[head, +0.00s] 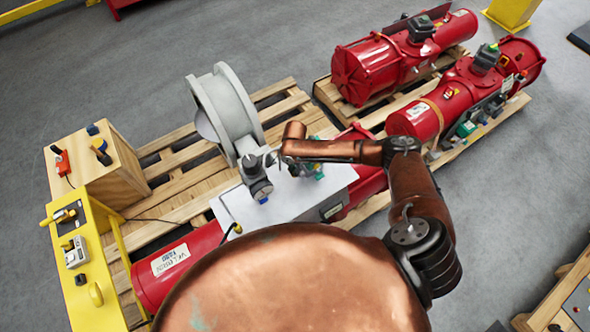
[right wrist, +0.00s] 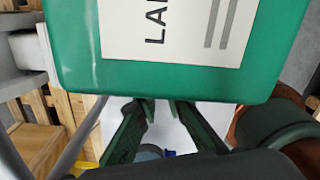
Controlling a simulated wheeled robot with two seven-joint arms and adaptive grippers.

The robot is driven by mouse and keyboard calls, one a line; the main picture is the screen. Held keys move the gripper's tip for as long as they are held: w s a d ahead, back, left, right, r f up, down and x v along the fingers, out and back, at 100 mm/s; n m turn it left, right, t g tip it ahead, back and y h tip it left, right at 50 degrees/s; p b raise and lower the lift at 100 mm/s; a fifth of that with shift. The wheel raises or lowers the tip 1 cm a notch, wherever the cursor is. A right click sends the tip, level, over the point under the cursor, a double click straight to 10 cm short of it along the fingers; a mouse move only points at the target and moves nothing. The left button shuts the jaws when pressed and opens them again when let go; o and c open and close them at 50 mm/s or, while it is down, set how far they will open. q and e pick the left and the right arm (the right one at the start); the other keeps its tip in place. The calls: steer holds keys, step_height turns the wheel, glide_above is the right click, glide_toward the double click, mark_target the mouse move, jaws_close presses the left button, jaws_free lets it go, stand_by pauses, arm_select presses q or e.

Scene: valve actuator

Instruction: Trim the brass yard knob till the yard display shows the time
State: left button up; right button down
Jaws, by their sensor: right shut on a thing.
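The yellow stand (head: 86,282) at the left carries a brass-coloured handle (head: 62,216), a small white box with a dark display (head: 76,254) and a yellow knob (head: 96,294). The display is too small to read, and I cannot tell which knob is the yard knob. My right arm reaches in from the right over the white surface, well away from the stand. In the right wrist view my right gripper (right wrist: 162,104) is shut at the lower edge of a green block (right wrist: 180,80) with a white label. Its fingertips are partly hidden. My left gripper is not in view.
A grey flanged wheel (head: 228,105) stands on the wooden pallet. Red cylinders (head: 368,65) lie on pallets at the right. A wooden box (head: 100,165) with small red, blue and yellow items stands behind the yellow stand.

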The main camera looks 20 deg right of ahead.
steer(key=shift+a, duration=0.1)
stand_by(0.4)
steer(key=c, duration=2)
jaws_free()
step_height(320, 180, up, 12)
steer(key=shift+r, duration=0.1)
